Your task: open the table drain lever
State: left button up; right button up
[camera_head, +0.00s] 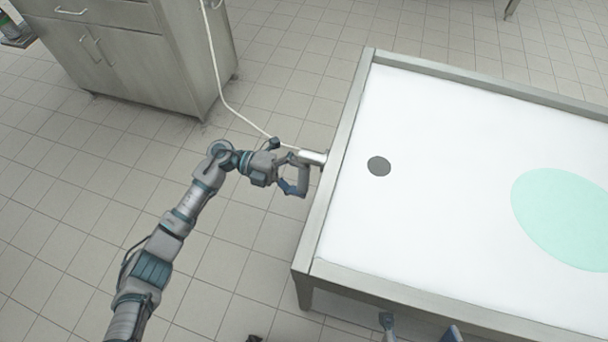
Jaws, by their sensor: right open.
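A white table (428,113) with a grey metal rim fills the right side. A round dark grey drain (379,166) lies near its left end. A short pale lever or pipe (312,157) sticks out from the left rim. My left gripper (291,163) is beside this part, with its fingers close to its outer end. I cannot tell whether they touch or grip it. My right gripper (420,330) shows only as two spread fingertips at the bottom edge, by the table's near rim. It is open with nothing visible between the tips.
A pale hose (220,85) runs down from the top to near my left gripper. A grey cabinet (128,58) stands at the upper left. A flat teal patch (565,218) is on the table top at right. The tiled floor left of the table is mostly clear.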

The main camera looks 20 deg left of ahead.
pick_arm(q)
jog(key=shift+r, duration=0.1)
jog(key=shift+a, duration=0.2)
jog(key=a, duration=1.1)
jog(key=shift+w+a, duration=0.3)
jog(key=shift+a, duration=0.05)
